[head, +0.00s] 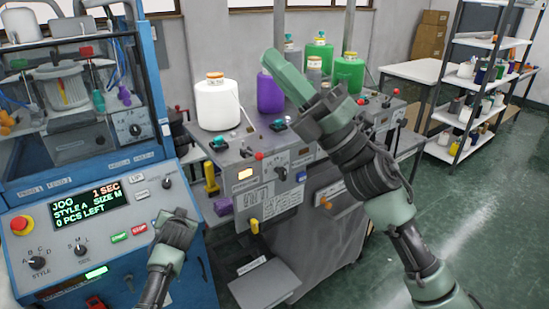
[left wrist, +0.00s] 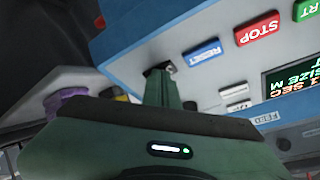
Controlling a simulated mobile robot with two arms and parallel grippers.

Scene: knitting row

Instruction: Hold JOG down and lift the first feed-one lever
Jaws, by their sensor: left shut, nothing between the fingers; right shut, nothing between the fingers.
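The blue knitting machine's sloped control panel (head: 60,255) is at the left, with a display (head: 92,207) reading JOG, 1 SEC, STYLE A, SIZE M, 0 PCS LEFT. My left gripper (head: 178,222) is shut and empty at the panel's right end. In the left wrist view its tip (left wrist: 160,78) meets a small dark part beside the blue RESET button (left wrist: 202,53); I cannot read that part's label, nor tell whether it is pressed. My right gripper (head: 271,62) is shut and empty, raised in front of the yarn cones. I cannot tell which lever is the first feed-one lever.
A red stop knob (head: 21,224) and START and STOP buttons (head: 139,228) are on the panel. A grey unit with a white cone (head: 217,104) and a purple cone (head: 270,92) stands in the middle. A shelf rack (head: 476,84) is at the right. Floor at right is clear.

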